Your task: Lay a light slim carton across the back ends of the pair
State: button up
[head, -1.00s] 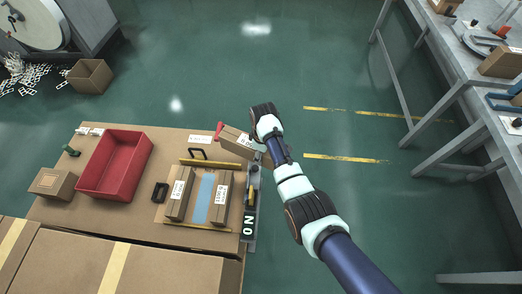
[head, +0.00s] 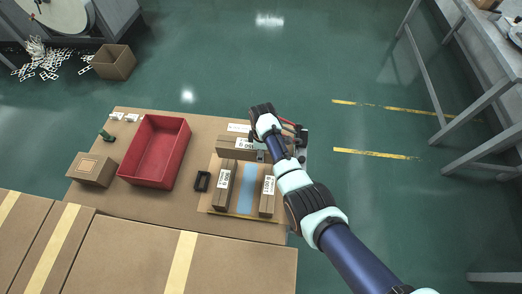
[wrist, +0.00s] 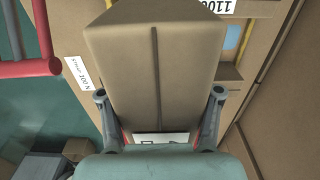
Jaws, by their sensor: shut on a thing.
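My gripper (wrist: 160,95) is shut on a slim brown carton (wrist: 155,50), with one finger on each side of it. In the head view this carton (head: 232,148) lies crosswise at the back ends of the pair. The pair is a left carton (head: 222,190) and a right carton (head: 267,198), lying parallel with labels on top and a blue strip (head: 247,187) between them. I cannot tell whether the held carton touches them or hangs just above. My arm hides part of the back right corner there.
A red tray (head: 155,152) and a small box (head: 92,170) stand to the left on the brown table (head: 125,199). A black holder (head: 202,181) sits left of the pair. Large cartons (head: 190,265) fill the front.

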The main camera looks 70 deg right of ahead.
notch_tip(320, 180, down, 10)
jog(key=b, duration=0.8)
jog(key=shift+r, duration=0.2)
jog(key=shift+f, duration=0.15)
dwell(0.3)
jog(key=o, duration=1.7)
jog(key=shift+c, duration=0.2)
notch_tip(320, 180, up, 12)
jog(key=shift+d, duration=0.1)
